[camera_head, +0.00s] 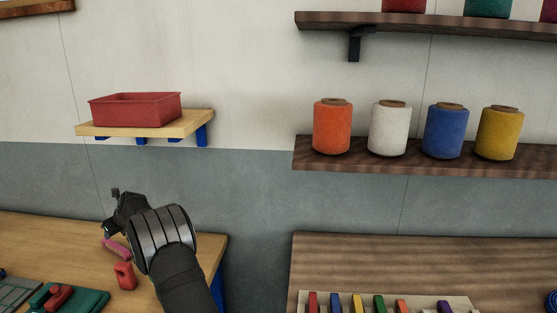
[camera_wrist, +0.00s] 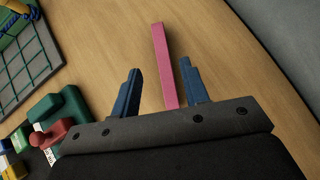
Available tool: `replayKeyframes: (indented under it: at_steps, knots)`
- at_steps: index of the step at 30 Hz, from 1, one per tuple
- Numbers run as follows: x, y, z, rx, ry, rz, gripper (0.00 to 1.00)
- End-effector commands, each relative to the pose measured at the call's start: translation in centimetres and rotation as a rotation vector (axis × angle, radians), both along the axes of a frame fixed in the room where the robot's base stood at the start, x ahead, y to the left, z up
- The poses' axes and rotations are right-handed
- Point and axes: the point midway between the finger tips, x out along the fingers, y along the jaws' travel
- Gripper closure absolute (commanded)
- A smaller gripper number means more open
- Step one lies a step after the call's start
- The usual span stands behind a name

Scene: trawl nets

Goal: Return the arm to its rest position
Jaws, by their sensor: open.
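My gripper (camera_head: 112,212) is over the wooden table at the lower left in the head view. In the wrist view its two blue fingers (camera_wrist: 160,92) stand apart with a gap between them. A pink bar (camera_wrist: 164,65) lies on the table and shows between and beyond the fingers, touching neither in the picture. In the head view the pink bar (camera_head: 117,247) is partly hidden by my arm. I cannot tell the height of my gripper above it.
A red block (camera_head: 125,275) stands on the table (camera_head: 45,237) near my arm. Green and red items (camera_wrist: 62,118) and a netted frame (camera_wrist: 30,65) lie at the left. A red bin (camera_head: 136,110) sits on a wall shelf (camera_head: 196,120). Spools stand on the right shelf (camera_head: 400,165).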

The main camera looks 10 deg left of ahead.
Motion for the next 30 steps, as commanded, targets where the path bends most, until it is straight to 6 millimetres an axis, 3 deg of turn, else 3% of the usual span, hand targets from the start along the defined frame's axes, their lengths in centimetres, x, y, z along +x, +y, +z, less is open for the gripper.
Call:
replayKeyframes:
  at_steps: [15, 30]
  knots:
    - [1.6, 3.9, -4.4, -0.001, 0.000, 0.001, 0.59]
    - [2.8, 6.9, -7.5, 0.000, 0.000, 0.001, 0.59]
